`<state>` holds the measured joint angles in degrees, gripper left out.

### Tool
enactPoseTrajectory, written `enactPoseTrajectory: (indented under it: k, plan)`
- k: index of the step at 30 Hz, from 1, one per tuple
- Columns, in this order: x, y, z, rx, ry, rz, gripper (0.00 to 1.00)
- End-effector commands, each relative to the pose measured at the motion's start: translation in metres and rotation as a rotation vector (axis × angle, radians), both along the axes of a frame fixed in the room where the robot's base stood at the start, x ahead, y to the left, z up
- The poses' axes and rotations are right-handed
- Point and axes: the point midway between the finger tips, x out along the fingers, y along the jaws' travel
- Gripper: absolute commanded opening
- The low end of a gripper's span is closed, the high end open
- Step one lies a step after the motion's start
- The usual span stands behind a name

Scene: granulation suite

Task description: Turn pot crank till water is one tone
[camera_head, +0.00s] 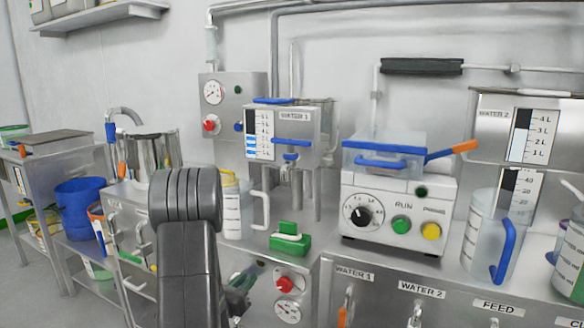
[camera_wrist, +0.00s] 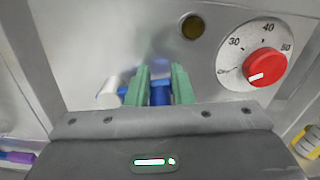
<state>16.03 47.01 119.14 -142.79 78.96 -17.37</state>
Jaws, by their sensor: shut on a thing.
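My gripper (camera_wrist: 157,88) is low in front of the steel cabinet's face, left of a red knob. In the wrist view its green-padded fingers are closed around a blue grip (camera_wrist: 160,94), which appears to be the crank's handle. A white cylinder (camera_wrist: 108,93) with blue beside it lies just left of the fingers. In the head view my arm hides most of this spot, and only part of the gripper (camera_head: 240,289) shows. A shiny steel pot (camera_head: 152,158) stands on the bench behind my arm. The water inside it cannot be seen.
The red knob (camera_wrist: 265,68) with a numbered dial is close right of my gripper. A control box (camera_head: 398,212) is to the right. A blue bucket (camera_head: 80,208) is at left.

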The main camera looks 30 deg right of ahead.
Motion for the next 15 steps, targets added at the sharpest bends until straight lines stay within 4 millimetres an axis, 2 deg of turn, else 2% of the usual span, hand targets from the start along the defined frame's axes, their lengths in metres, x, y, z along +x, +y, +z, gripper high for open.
enactPoseTrajectory:
  k: [1, 3, 11, 15]
  plan:
    - [0.001, 0.003, -0.014, 0.006, 0.011, 0.011, 0.0]
    - [0.001, 0.002, -0.02, 0.006, 0.01, 0.012, 0.0]
    - [0.0, 0.001, -0.025, 0.003, 0.005, 0.01, 0.0]
    - [0.004, 0.004, -0.035, 0.003, 0.004, 0.01, 0.0]
